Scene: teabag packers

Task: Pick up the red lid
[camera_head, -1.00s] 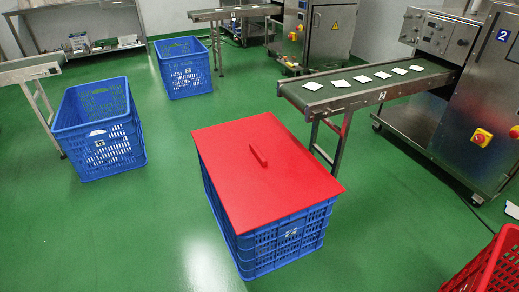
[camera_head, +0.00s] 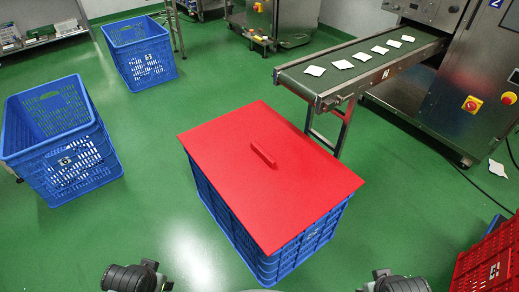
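The red lid (camera_head: 240,145) is a flat panel with a bar handle (camera_head: 263,154) near its middle. It lies on top of a blue crate (camera_head: 225,218) that stands on the floor in the centre of the head view. Dark parts of my two arms show at the bottom edge, left and right of the crate. They are apart from the lid. The fingers of both grippers are out of view.
Two open blue crates (camera_head: 62,150) (camera_head: 139,55) stand at the left. A conveyor (camera_head: 350,72) with several white teabags runs behind the lid to a steel machine (camera_head: 465,85). A red crate (camera_head: 487,268) is at lower right. Green floor is free around the lidded crate.

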